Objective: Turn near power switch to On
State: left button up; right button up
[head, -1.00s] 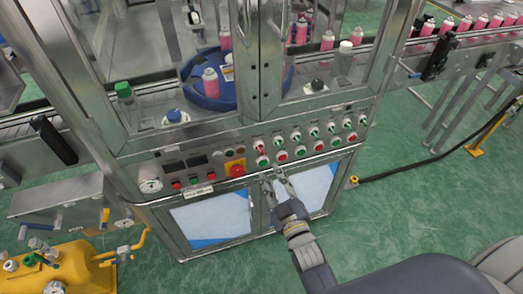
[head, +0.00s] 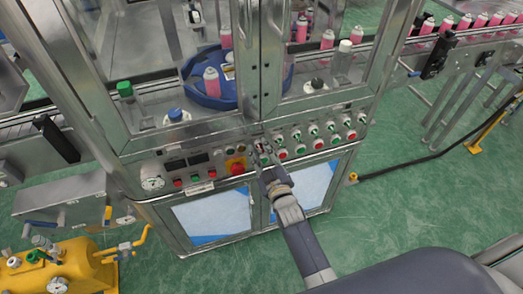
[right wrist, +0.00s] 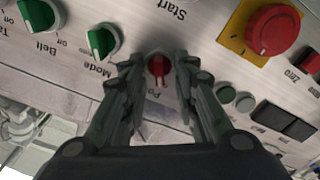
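The power switch is a small red knob (right wrist: 158,68) on the steel control panel (right wrist: 200,30). The lettering by it is partly covered; "Po" shows. In the right wrist view the panel appears upside down, and the knob's grip looks roughly upright. My right gripper (right wrist: 159,66) is open, with one fingertip on each side of the knob and small gaps visible. In the head view the right gripper (head: 263,157) is at the panel's middle and covers part of the switches there. My left gripper is not in view.
A red emergency stop on yellow (right wrist: 270,32) sits close by. Green knobs marked Mode (right wrist: 103,42) and Belt (right wrist: 38,15) are on the other side. Small round buttons (right wrist: 235,97) lie near the right finger. Above the panel are glass doors and a blue turntable (head: 205,95).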

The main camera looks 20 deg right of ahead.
grip_shut()
jog(key=shift+m, duration=0.4)
jog(key=m+p, duration=0.1)
jog(key=m, duration=0.3)
jog(key=shift+d+r+m, duration=0.1)
jog(key=shift+d+m, duration=0.05)
jog(key=shift+m, duration=0.15)
jog(key=m, duration=0.6)
jog(key=shift+d, duration=0.2)
jog(key=shift+m, duration=0.4)
grip_release()
